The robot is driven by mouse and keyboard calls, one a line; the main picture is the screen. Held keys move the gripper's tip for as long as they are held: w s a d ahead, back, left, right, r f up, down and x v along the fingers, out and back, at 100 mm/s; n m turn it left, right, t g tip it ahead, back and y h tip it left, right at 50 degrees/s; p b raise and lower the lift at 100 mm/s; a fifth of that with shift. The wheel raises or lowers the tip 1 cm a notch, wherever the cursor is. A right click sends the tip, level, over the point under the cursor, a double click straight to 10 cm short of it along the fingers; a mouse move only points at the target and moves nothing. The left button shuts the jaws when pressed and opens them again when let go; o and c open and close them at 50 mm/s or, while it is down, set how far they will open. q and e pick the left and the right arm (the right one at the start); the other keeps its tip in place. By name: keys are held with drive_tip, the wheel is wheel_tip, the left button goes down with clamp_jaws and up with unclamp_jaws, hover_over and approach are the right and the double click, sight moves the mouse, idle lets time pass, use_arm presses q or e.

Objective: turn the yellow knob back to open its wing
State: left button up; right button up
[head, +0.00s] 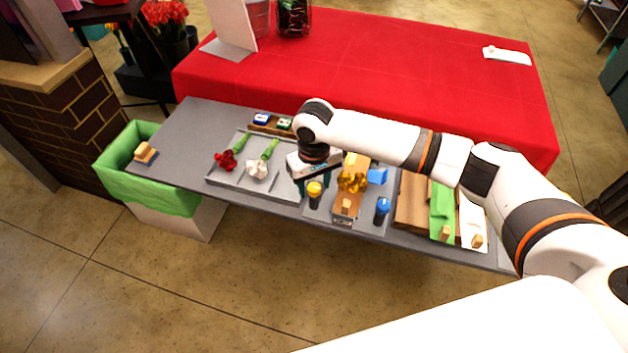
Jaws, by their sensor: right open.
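The yellow knob (314,187) stands upright on a dark post at the front of the grey table. My right gripper (313,190) points down at the knob, its jaws open, with dark fingers seen to the left and right of it. I cannot tell whether the fingers touch the knob. Right of it is a wooden fixture (344,208) with a yellow flower (352,180) on it. A blue wing (377,176) shows on the fixture's right side. The yellow knob's wing cannot be made out clearly; my gripper partly covers that side. My left gripper is out of view.
A blue knob (382,207) stands right of the fixture. A grey tray (225,180) with red and white flowers lies left. Brown, green (441,205) and white sheets lie right. A green-lined bin (150,190) stands at the left end. A red-covered table (400,70) is behind.

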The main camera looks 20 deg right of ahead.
drive_tip(key=c, duration=1)
drive_tip(key=shift+o, duration=0.2)
